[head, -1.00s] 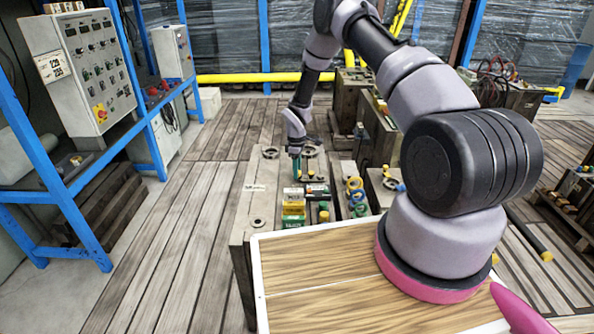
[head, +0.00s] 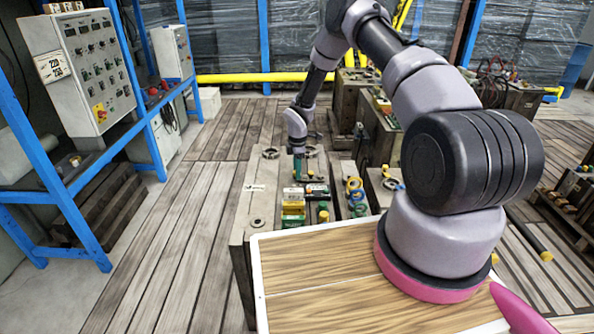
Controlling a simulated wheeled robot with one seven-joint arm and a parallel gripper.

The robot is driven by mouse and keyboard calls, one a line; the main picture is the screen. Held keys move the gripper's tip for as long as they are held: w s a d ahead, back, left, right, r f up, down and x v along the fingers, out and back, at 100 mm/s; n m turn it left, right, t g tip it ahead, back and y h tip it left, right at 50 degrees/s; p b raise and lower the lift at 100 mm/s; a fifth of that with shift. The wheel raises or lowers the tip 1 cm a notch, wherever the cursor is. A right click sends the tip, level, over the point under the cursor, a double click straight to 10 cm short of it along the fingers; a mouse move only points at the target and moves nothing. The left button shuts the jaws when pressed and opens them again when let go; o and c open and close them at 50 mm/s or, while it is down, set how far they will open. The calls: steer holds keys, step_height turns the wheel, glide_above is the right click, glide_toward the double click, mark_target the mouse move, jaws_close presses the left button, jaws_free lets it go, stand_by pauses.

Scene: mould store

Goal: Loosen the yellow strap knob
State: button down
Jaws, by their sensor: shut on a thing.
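My gripper (head: 298,170) points straight down over the far part of the grey mould block (head: 258,190), at the middle of the head view. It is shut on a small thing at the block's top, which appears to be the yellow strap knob. The knob is hidden by the fingers and too small to make out. Small dark and yellowish fittings sit just right of the fingertips, but their shapes are unclear.
Yellow and green blocks (head: 293,209) and a small yellow-topped piece (head: 323,215) lie nearer on the mould block. Coloured rings (head: 355,192) stand to its right. A wood-topped surface (head: 320,270) fills the front. Blue shelving with a control panel (head: 88,75) is at left; the plank floor between is clear.

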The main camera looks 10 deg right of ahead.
steer(key=c, duration=0.5)
jaws_free()
steer(key=shift+r, duration=0.15)
step_height(320, 180, up, 10)
steer(key=shift+s+r, duration=0.25)
